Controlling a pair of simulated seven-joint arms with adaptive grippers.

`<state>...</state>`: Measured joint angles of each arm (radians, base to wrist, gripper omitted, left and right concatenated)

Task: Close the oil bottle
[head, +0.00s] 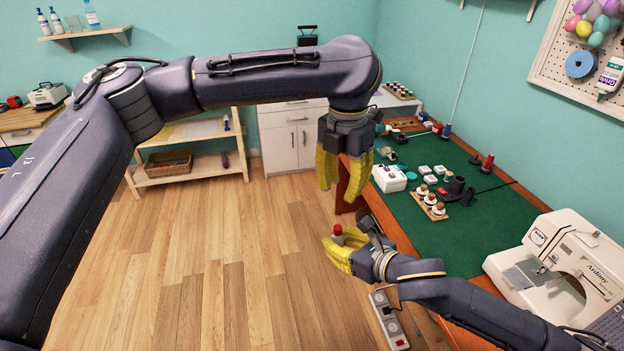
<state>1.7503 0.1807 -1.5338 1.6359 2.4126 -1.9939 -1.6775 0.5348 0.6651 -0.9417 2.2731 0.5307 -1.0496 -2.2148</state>
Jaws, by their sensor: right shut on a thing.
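My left gripper (340,190) hangs down above the floor in front of the green table, its yellow fingers apart with nothing visible between them. My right gripper (338,248) is lower, off the table's left edge, with its yellow fingers shut on a small upright bottle (338,231). Only the bottle's reddish top shows above the fingers; the rest is hidden. I cannot tell whether that red part is a cap or how tightly it sits. The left fingertips are above the bottle and apart from it.
A power strip (389,318) is at the table's left side. The wooden floor (230,260) is clear.

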